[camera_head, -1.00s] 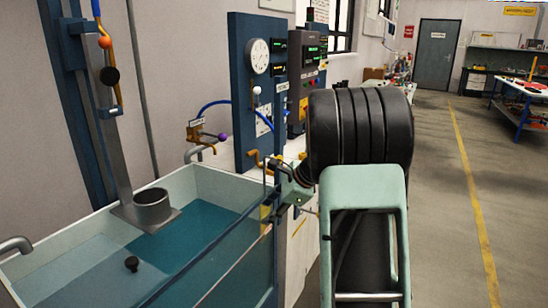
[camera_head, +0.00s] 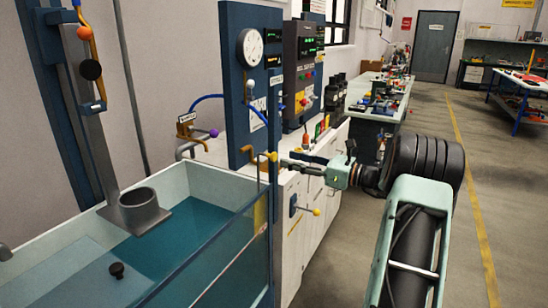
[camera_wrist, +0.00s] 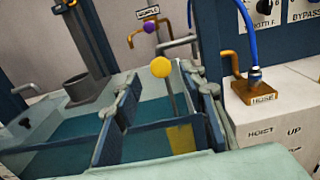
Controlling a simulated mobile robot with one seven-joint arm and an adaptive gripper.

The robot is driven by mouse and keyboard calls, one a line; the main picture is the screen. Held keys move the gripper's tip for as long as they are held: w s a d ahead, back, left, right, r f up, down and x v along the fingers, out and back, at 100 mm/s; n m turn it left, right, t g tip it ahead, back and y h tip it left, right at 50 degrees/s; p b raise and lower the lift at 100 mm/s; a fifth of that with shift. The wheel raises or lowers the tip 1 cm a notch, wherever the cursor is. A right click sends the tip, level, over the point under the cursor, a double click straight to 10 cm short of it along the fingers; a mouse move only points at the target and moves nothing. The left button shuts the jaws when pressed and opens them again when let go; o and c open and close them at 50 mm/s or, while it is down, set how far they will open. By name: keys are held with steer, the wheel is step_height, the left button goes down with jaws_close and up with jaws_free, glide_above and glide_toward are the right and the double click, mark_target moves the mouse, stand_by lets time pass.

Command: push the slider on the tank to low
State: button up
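The water tank (camera_head: 225,240) has glass walls, and a thin upright rail stands at its right corner. A yellow knob (camera_head: 272,157) sits by this rail and looks like the slider; I cannot read its scale. My gripper (camera_head: 287,164) points left at about the knob's height, with its tips close to it. In the wrist view a yellow ball (camera_wrist: 161,67), probably the same knob, shows beyond and between the fingertips. My gripper (camera_wrist: 160,90) is open there, with its two dark fingers apart and nothing held. Contact cannot be told.
A blue panel with a gauge (camera_head: 252,47) stands behind the tank. A hose fitting (camera_wrist: 255,90) stands on the white counter (camera_wrist: 285,120). A purple-ball valve (camera_head: 213,133) is at the back. Another yellow-ended lever (camera_head: 316,212) sticks out from the cabinet. The floor at right is free.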

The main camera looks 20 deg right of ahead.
mark_target(276, 157)
steer(key=x, duration=0.6)
steer(key=shift+w+a, duration=0.25)
steer(key=shift+w, duration=0.1)
jaws_close()
